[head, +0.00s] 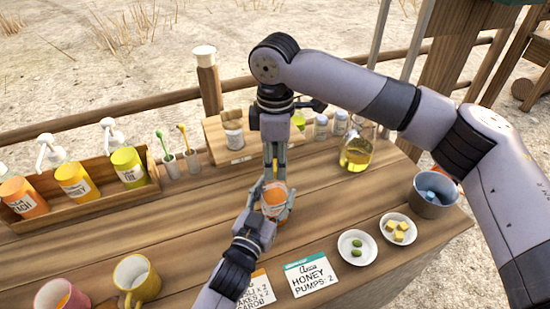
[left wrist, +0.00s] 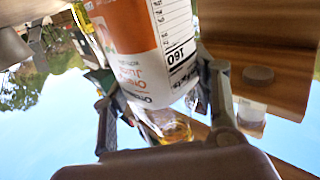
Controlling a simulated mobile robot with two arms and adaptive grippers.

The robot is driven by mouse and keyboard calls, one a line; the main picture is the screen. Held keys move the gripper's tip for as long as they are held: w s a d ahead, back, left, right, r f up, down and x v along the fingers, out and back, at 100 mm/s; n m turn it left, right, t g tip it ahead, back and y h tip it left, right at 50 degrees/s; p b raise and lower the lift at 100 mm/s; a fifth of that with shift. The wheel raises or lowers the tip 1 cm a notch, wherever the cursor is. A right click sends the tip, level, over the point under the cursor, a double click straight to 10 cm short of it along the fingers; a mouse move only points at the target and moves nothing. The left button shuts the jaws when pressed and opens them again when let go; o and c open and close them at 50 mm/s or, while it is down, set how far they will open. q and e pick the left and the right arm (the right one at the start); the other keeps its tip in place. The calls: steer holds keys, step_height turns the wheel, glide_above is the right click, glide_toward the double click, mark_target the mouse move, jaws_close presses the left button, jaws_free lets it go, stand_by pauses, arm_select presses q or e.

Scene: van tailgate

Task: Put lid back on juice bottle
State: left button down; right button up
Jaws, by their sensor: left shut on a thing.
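The juice bottle (head: 275,199), with an orange and white label, stands upright on the wooden counter near the middle. My left gripper (head: 266,200) comes in from below and is shut around its side. In the left wrist view the bottle (left wrist: 145,45) sits between the two fingers, its "Orange Juice" label upside down in the picture. My right gripper (head: 270,172) points straight down just above the bottle's top, its fingers close together. The lid cannot be made out; the bottle's mouth is hidden by the right fingers. I cannot tell whether they hold anything.
A glass flask of yellow liquid (head: 357,153) stands to the right. Small white bowls (head: 356,247) and a grey bucket (head: 436,194) are at the front right. Pump bottles fill a wooden rack (head: 95,204) at left. A yellow mug (head: 136,279) and order cards (head: 311,274) are in front.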

jaws_close()
steer(key=o, duration=0.6)
jaws_free()
steer(key=shift+c, duration=0.2)
step_height(320, 180, up, 12)
